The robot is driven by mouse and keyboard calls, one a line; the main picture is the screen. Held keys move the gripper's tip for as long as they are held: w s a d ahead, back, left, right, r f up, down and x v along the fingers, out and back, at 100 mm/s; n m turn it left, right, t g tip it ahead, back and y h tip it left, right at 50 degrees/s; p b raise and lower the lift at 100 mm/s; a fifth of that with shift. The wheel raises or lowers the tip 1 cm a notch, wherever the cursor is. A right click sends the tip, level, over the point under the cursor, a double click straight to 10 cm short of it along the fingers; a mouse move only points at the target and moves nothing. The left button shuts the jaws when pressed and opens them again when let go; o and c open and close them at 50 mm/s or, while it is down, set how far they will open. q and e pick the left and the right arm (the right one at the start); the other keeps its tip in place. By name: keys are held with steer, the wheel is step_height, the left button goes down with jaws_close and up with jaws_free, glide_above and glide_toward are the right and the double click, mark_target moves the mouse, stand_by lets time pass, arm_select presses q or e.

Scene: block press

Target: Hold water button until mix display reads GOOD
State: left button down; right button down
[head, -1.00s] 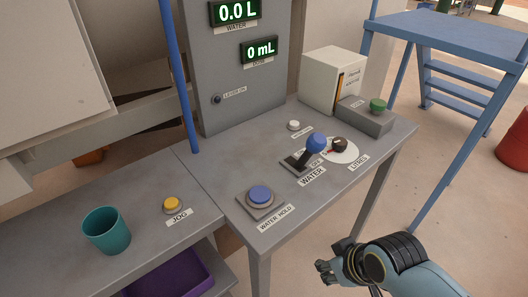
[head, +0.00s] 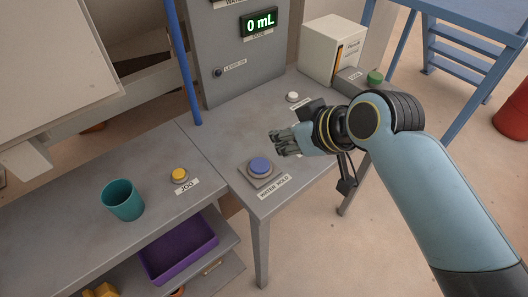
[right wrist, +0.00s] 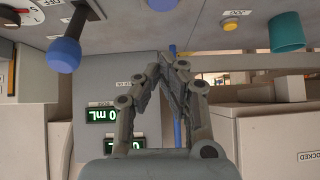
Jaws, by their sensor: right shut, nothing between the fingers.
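The blue water button (head: 260,166) sits on a square grey base near the front edge of the table, labelled WATER HOLD. My right gripper (head: 276,143) is shut and empty, above the table just behind and right of the button, apart from it. Its closed fingers (right wrist: 180,66) fill the middle of the right wrist view, where I cannot make out the button. A green-lit display (head: 259,22) reads 0 mL and is labelled DOSE; the WATER display above it is cut off. I see no display reading GOOD. My left gripper is out of view.
A yellow JOG button (head: 179,175) and a teal cup (head: 123,200) stand on the left bench. The blue-knobbed lever (right wrist: 65,54) and dial (right wrist: 22,12) show in the right wrist view; my arm hides them in the head view. A blue post (head: 183,60) rises behind.

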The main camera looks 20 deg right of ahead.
glide_above(264, 164)
step_height(264, 164, down, 5)
steer(key=shift+s+d+f, duration=0.1)
step_height(264, 164, down, 4)
steer(key=shift+r, duration=0.25)
steer(key=shift+f, duration=0.5)
